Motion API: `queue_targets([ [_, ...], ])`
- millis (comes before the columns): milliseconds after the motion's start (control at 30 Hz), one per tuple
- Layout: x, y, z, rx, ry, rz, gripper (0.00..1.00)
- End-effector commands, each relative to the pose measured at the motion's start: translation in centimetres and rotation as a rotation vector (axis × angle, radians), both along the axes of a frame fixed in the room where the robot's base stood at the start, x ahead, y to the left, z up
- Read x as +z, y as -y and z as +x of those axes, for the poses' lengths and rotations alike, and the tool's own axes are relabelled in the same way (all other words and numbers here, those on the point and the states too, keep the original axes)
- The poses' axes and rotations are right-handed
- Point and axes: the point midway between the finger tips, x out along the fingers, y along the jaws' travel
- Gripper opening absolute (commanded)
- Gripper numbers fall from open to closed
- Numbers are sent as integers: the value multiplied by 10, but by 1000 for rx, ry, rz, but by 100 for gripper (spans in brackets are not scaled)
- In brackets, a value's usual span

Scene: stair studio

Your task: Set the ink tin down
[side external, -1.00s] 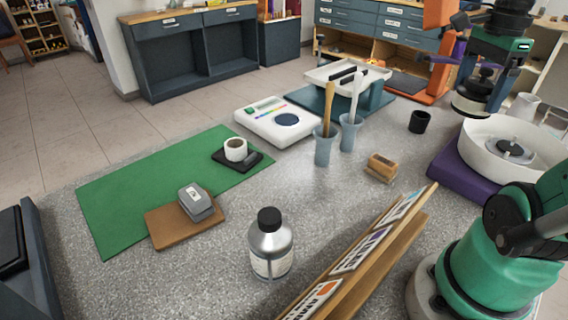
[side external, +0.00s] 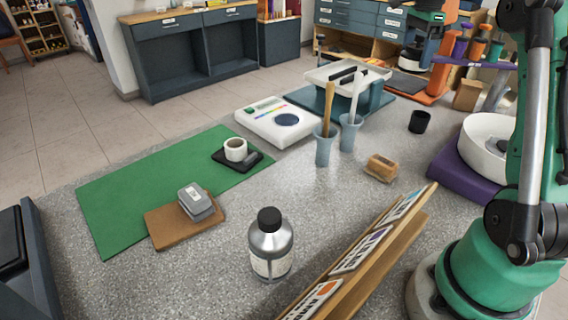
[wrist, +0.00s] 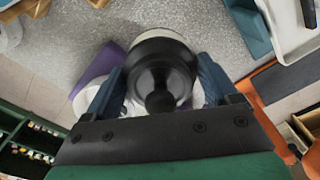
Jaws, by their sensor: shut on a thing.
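The ink tin (wrist: 163,72) is in my gripper (wrist: 160,68) in the wrist view. It is a round, pale body with a black knobbed lid facing the camera. The blue fingers press on it from both sides, and it hangs above the work surface. Its underside is hidden.
The grey worktop (side external: 330,205) has clear room in the middle.

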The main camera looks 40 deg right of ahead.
Motion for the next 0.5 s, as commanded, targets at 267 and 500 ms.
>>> queue_targets([
  [267, -54, 0, 0, 0, 0, 0, 2],
  [500, -117, 0, 0, 0, 0, 0, 2],
])
